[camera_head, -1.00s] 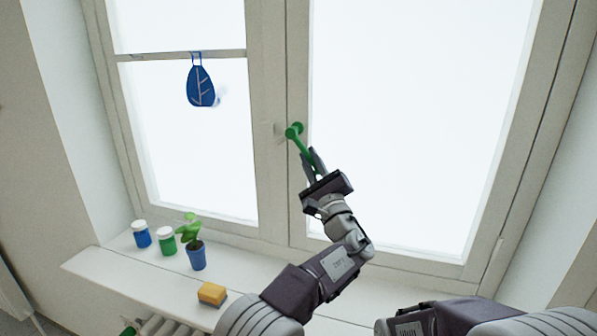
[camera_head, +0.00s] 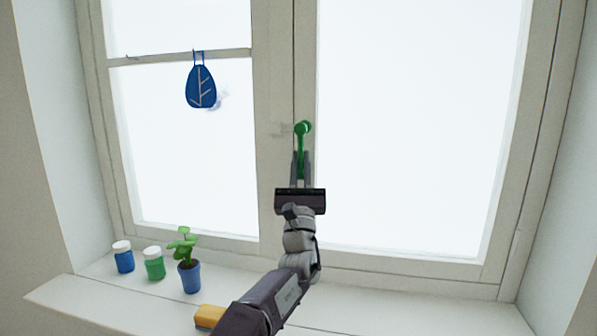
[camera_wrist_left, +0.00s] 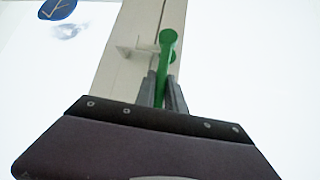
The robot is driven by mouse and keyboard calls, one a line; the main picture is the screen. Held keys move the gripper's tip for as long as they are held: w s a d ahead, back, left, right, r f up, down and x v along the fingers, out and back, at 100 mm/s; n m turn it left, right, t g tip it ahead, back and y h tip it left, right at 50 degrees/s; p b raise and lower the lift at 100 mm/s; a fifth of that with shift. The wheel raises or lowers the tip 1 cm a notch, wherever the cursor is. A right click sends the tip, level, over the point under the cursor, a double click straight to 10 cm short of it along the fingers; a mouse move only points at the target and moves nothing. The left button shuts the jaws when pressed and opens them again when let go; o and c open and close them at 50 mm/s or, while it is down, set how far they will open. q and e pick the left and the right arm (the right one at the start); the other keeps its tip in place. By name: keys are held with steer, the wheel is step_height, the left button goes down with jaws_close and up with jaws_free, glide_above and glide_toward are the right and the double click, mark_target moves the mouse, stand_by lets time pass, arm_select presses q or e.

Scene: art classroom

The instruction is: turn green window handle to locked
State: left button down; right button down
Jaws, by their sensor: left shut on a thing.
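The green window handle (camera_head: 302,140) is on the window's middle frame post. Its round pivot is at the top and its lever points straight down. My left gripper (camera_head: 301,168) is below the pivot, shut on the lower part of the lever. In the left wrist view the green handle (camera_wrist_left: 167,50) rises from between the fingers of my left gripper (camera_wrist_left: 164,88). The fingers hide the lever's lower end. My right gripper is not in view.
On the sill (camera_head: 75,290) stand a blue jar (camera_head: 123,258), a green jar (camera_head: 154,264) and a potted plant (camera_head: 189,275). A yellow sponge (camera_head: 209,316) lies near my left arm. The sill's right side is clear.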

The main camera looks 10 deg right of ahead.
arm_select(q)
steer(key=shift+a+r+m, duration=0.15)
steer(key=shift+r+m, duration=0.1)
steer(key=shift+m, duration=0.05)
steer(key=c, duration=1.6)
jaws_free()
steer(key=shift+o, duration=1)
steer(key=shift+w+f, duration=0.1)
steer(key=shift+f, duration=0.1)
steer(key=shift+s+f+b, duration=0.3)
steer(key=shift+f+b, duration=0.15)
steer(key=shift+b, duration=0.15)
steer(key=b+v, duration=0.4)
steer(key=v, duration=0.4)
steer(key=shift+a+r, duration=0.15)
steer(key=shift+s, duration=0.1)
